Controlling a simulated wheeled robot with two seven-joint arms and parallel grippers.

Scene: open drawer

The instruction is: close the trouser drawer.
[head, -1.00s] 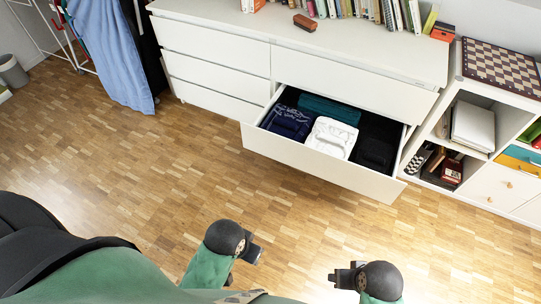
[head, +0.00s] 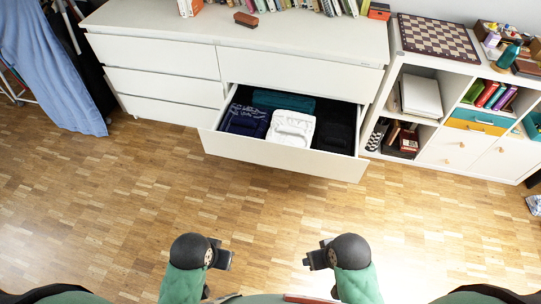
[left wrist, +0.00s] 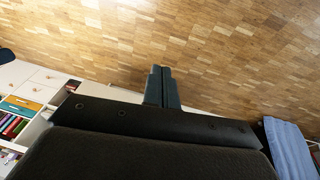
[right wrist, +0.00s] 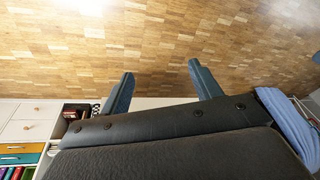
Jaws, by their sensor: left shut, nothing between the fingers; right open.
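The trouser drawer (head: 280,158) is pulled well out of the white dresser (head: 150,52), in the right column below one closed drawer. It holds dark blue folded trousers (head: 245,119), white ones (head: 291,128), teal ones (head: 283,100) and black ones (head: 333,136). My left gripper (head: 230,260) is shut and empty, over the floor in front of the drawer and apart from it; its fingers meet in the left wrist view (left wrist: 161,70). My right gripper (head: 306,262) is also apart from the drawer; its fingers are spread and empty in the right wrist view (right wrist: 161,70).
Wooden floor (head: 110,190) lies clear between me and the drawer. A white cube shelf (head: 385,158) with a chessboard (head: 438,38) on top stands right of the dresser. Blue cloth (head: 55,70) hangs at the left. Books (head: 290,6) stand on the dresser.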

